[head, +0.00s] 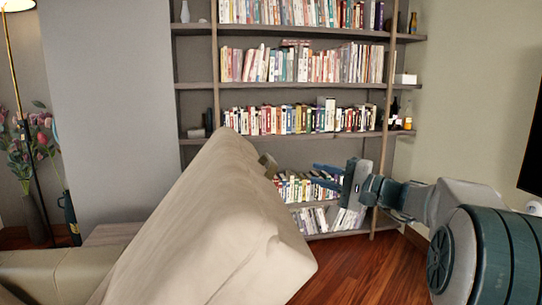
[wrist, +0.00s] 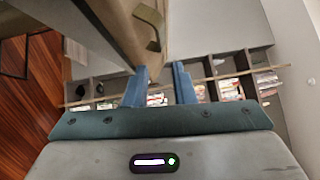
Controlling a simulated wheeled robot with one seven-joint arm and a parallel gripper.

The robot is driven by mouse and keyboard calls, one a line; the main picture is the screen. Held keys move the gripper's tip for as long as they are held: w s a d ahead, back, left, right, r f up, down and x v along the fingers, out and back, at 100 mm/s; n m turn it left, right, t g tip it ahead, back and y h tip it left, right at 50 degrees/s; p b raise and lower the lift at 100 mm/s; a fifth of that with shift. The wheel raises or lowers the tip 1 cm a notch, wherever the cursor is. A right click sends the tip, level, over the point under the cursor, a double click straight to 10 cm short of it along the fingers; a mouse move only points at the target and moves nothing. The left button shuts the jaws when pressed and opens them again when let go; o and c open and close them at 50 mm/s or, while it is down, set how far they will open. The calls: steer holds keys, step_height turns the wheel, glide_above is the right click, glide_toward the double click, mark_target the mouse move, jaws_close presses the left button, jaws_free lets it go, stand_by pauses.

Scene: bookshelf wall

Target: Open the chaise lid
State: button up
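The beige chaise lid (head: 205,215) is raised and steeply tilted in the head view, above the chaise seat (head: 55,272). Its edge and side also fill the upper middle of the wrist view (wrist: 110,22).
A bookshelf (head: 300,87) full of books stands behind the lid and gripper. A floor lamp (head: 20,95) and a flower vase (head: 32,218) are at the left. A dark screen (head: 532,150) is at the right edge. The wooden floor (head: 365,270) is clear right of the lid.

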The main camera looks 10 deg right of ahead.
steer(key=p+x, duration=0.3)
steer(key=x, duration=1)
steer(key=shift+w+a+r+p, duration=0.2)
steer(key=shift+p, duration=0.1)
